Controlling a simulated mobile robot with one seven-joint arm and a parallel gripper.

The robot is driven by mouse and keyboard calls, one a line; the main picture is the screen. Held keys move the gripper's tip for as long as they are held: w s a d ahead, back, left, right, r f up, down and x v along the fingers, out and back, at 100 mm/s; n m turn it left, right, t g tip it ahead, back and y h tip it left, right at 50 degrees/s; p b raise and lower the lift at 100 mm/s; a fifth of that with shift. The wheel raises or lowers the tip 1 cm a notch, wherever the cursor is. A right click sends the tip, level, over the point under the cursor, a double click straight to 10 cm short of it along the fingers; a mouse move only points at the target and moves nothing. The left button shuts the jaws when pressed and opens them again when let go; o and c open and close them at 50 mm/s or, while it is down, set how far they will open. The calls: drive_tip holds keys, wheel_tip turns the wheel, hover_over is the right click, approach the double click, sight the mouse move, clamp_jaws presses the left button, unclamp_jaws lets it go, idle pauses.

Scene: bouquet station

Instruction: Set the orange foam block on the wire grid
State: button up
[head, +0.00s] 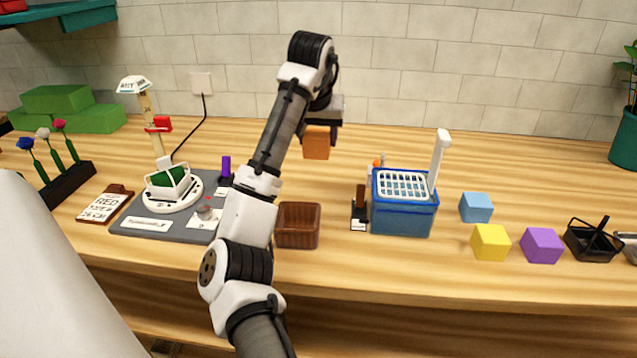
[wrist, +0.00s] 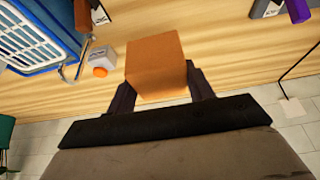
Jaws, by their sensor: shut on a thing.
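The orange foam block (head: 316,143) is held in the air over the back of the counter, left of the blue bin in the head view. My gripper (head: 322,125) is shut on it. In the wrist view the block (wrist: 157,66) sits between the two dark fingers of my gripper (wrist: 158,85). The white wire grid (head: 404,185) lies across the top of the blue bin (head: 402,218). The grid (wrist: 30,38) also shows at the upper left of the wrist view. The block is apart from the grid.
A white upright handle (head: 439,160) rises at the bin's right side. A white box with an orange button (wrist: 100,71) stands behind the bin. Blue (head: 476,207), yellow (head: 490,242) and purple (head: 541,245) blocks lie to the right. A brown basket (head: 298,226) stands left of the bin.

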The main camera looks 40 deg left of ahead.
wheel_tip(320, 180, down, 12)
drive_tip(key=shift+f+p, duration=0.1)
drive_tip(key=shift+p, duration=0.75)
drive_tip(key=shift+f, duration=0.1)
drive_tip(key=shift+f, duration=0.1)
drive_tip(key=o, duration=0.9)
drive_tip(key=shift+o, duration=0.2)
